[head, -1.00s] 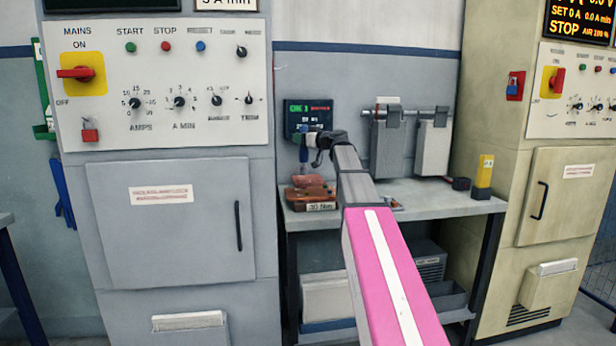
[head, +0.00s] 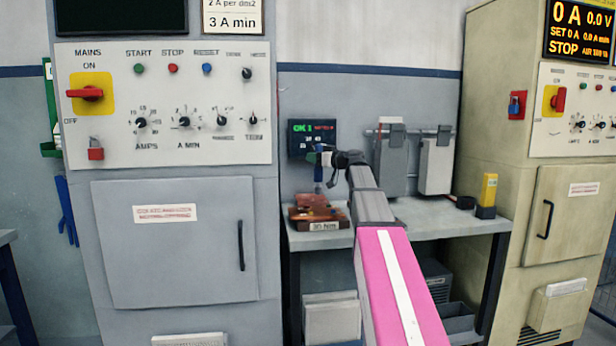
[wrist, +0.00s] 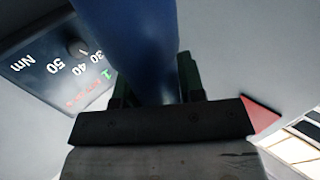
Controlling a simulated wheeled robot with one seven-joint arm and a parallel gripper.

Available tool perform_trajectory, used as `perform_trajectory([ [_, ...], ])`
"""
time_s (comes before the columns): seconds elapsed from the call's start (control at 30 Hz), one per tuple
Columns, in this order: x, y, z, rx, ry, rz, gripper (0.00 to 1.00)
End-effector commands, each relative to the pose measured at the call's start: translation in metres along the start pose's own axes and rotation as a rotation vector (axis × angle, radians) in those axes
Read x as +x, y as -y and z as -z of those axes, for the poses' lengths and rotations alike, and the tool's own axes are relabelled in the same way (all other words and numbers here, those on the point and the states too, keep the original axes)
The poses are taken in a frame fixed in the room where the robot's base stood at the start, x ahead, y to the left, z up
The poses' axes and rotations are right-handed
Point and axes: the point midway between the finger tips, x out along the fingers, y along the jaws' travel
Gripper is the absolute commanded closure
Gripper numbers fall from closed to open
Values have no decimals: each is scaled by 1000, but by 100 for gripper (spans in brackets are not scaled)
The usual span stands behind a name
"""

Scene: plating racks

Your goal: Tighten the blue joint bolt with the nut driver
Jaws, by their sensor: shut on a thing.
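The nut driver (wrist: 135,40) is a thick blue shaft between the dark green fingers of my gripper (wrist: 155,88) in the wrist view. In the head view my gripper (head: 325,160) is shut on it, and the blue driver (head: 318,173) hangs upright above a brown copper-coloured joint block (head: 316,212) on the bench. The block carries a "30 Nm" label. The blue joint bolt cannot be made out, and I cannot tell whether the driver's tip touches it. A dark torque display (head: 313,138) behind reads about "OK 1" in green; it also shows in the wrist view (wrist: 65,65).
The grey bench (head: 440,218) holds a yellow-and-black block (head: 487,195) at right. Two grey boxes (head: 437,165) hang from a rail behind my arm. A grey cabinet (head: 175,240) stands at left, a cream cabinet (head: 560,190) at right.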

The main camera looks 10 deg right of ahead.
Motion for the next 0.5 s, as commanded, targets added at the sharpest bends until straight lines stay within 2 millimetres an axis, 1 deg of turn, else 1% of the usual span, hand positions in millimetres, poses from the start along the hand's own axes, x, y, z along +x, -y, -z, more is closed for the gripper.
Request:
perform_trajectory([
  [0.03,-17,0,1,0,-2,-3,92],
  [0.1,-34,-2,2,0,-2,-3,92],
  [0.2,-53,-4,2,0,-1,-2,92],
  [0.3,-64,-5,3,0,0,0,92],
  [0.5,-67,-6,3,0,0,1,92],
])
